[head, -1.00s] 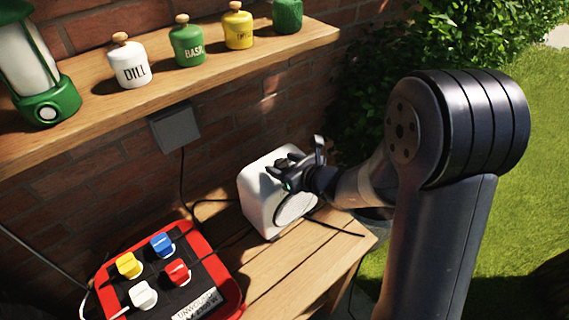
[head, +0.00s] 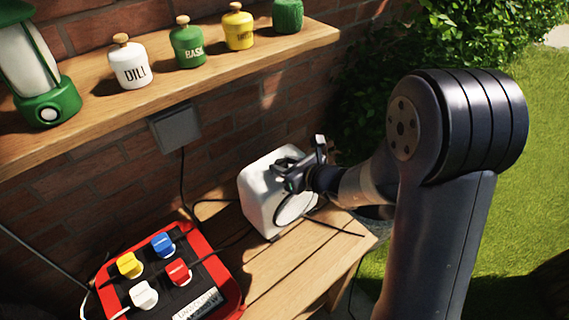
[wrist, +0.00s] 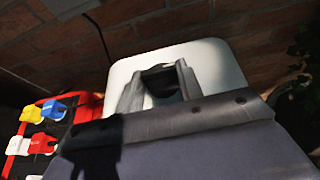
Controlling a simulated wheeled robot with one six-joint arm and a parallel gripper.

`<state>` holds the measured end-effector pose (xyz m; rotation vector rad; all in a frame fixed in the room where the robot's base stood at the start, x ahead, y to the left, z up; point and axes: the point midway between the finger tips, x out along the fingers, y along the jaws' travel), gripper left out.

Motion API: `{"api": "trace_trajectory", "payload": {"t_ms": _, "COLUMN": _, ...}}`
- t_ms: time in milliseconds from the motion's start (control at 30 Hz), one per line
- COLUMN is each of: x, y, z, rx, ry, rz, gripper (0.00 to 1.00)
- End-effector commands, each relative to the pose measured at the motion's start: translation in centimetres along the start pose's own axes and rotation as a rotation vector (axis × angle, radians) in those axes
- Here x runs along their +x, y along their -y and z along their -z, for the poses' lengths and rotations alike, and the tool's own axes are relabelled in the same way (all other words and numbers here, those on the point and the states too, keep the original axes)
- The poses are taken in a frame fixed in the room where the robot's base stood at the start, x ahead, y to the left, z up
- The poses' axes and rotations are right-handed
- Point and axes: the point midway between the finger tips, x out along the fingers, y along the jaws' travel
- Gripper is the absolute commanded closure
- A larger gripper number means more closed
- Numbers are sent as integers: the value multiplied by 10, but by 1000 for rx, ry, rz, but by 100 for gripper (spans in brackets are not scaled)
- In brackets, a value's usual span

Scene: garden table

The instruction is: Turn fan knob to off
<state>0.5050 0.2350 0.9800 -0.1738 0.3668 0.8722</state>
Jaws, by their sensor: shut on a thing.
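The fan is a white box-shaped unit (head: 258,200) standing on the wooden table against the brick wall. Its white casing also shows in the wrist view (wrist: 215,62). My gripper (head: 300,170) is at the upper part of the fan. In the wrist view, my gripper (wrist: 162,82) has its fingers around a dark knob (wrist: 160,80) and is shut on it. Most of the knob is hidden by the fingers, so I cannot read its setting. A round grille (head: 294,208) shows on the fan's front, partly behind my gripper.
A red power box (head: 228,290) with yellow, blue, red and white plugs stands left of the fan. A shelf (head: 225,68) with a lantern (head: 40,75) and several jars hangs above. Cables run behind and beside the fan. The table's right edge is near the fan.

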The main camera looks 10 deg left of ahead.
Motion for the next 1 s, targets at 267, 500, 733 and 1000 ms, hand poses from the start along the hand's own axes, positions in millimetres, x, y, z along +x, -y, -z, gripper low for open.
{"api": "trace_trajectory", "payload": {"t_ms": 267, "x": 0, "y": 4, "z": -1, "rx": -54, "ry": 0, "rz": -131, "gripper": 88}}
{"api": "trace_trajectory", "payload": {"t_ms": 500, "x": 0, "y": 7, "z": -2, "rx": -125, "ry": 0, "rz": -305, "gripper": 88}}
{"api": "trace_trajectory", "payload": {"t_ms": 733, "x": 2, "y": 9, "z": -2, "rx": -209, "ry": 0, "rz": -506, "gripper": 88}}
{"api": "trace_trajectory", "payload": {"t_ms": 1000, "x": 5, "y": 12, "z": -2, "rx": -308, "ry": 0, "rz": -744, "gripper": 88}}
